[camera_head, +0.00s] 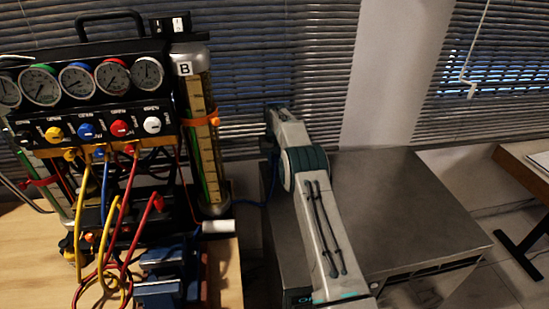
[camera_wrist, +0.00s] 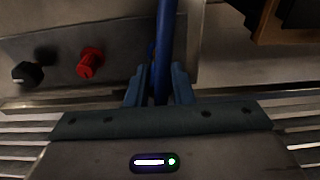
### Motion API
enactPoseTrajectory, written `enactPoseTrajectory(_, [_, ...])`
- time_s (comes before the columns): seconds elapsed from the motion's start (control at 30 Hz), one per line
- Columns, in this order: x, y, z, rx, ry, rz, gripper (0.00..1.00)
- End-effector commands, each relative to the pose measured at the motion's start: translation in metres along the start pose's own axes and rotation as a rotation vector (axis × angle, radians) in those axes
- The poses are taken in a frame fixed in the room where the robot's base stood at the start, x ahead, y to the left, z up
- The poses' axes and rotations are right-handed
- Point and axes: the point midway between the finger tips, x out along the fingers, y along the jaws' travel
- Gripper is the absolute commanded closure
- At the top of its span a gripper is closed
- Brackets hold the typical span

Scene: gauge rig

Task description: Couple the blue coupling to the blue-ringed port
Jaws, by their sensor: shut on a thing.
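My gripper (camera_wrist: 160,88) is shut on a blue hose (camera_wrist: 165,35) that runs up between its two fingers in the wrist view. I cannot make out the blue coupling itself; the hose's end is hidden by the fingers and gripper body. In the head view my gripper is hidden, and a blue hose (camera_head: 262,204) shows left of my arm, between the rig and the grey cabinet. The gauge rig (camera_head: 90,110) stands on the wooden table at left, with a blue knob (camera_head: 86,131) and a blue hose (camera_head: 99,180) below it. I cannot pick out the blue-ringed port.
A grey metal cabinet (camera_head: 400,210) stands beneath and right of my arm. A tube column marked B (camera_head: 203,130) rises at the rig's right side. Yellow and red hoses hang in front of the rig. The wrist view shows a red knob (camera_wrist: 89,62) and a black knob (camera_wrist: 28,74) on a panel.

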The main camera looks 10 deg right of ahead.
Motion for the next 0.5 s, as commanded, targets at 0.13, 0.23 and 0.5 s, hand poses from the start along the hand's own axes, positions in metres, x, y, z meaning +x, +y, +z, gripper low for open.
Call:
enactPoseTrajectory(0.13, [0.006, 0.000, 0.001, 0.000, 0.000, 0.000, 1.00])
enactPoseTrajectory(0.23, [0.009, 0.000, 0.001, 0.000, 0.000, 0.000, 1.00])
enactPoseTrajectory(0.5, [0.016, 0.000, 0.002, 0.000, 0.000, 0.000, 1.00])
